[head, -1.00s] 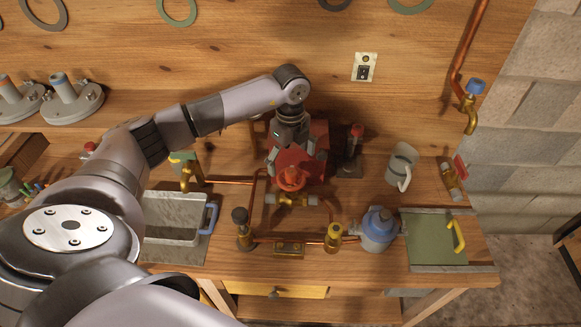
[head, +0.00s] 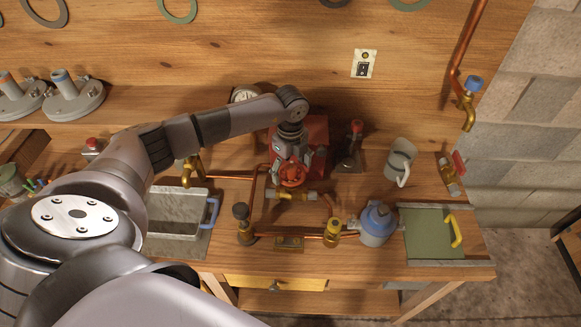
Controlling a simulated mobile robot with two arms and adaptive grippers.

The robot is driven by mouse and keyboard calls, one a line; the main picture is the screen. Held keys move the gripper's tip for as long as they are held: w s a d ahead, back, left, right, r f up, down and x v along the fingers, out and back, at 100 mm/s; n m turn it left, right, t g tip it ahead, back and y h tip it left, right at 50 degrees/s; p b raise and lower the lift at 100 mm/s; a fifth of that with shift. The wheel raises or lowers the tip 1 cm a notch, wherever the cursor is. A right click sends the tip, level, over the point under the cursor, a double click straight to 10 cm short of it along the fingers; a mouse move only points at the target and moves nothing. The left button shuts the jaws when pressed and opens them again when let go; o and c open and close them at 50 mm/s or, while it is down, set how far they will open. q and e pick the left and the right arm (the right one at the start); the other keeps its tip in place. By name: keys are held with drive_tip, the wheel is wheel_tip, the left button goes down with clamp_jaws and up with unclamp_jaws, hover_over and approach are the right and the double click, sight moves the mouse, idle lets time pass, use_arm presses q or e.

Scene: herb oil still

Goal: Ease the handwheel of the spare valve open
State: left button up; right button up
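A brass valve (head: 291,194) with a red handwheel (head: 293,175) sits at the middle of the bench, on the copper pipework. My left gripper (head: 292,168) reaches down from above and behind it. Its two fingers are drawn in on either side of the handwheel and appear to hold its rim; they hide part of its far side. How far the wheel is turned cannot be told. My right gripper is not in view.
A red block (head: 317,135) stands behind the valve, with a dark flask (head: 352,145) to its right. Right of these are a grey mug (head: 399,160), a blue-topped vessel (head: 377,222) and a green panel (head: 426,232). A grey basin (head: 175,220) is at left.

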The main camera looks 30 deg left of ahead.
use_arm(q)
drive_tip(key=c, duration=0.9)
drive_tip(key=shift+r+n+p, duration=0.1)
drive_tip(key=shift+n+p, duration=0.4)
drive_tip(key=shift+n, duration=0.4)
drive_tip(key=shift+c, duration=0.2)
drive_tip(key=shift+n, duration=0.3)
drive_tip(key=shift+s+n+p, duration=0.1)
drive_tip(key=shift+n+p, duration=0.45)
drive_tip(key=shift+n, duration=0.65)
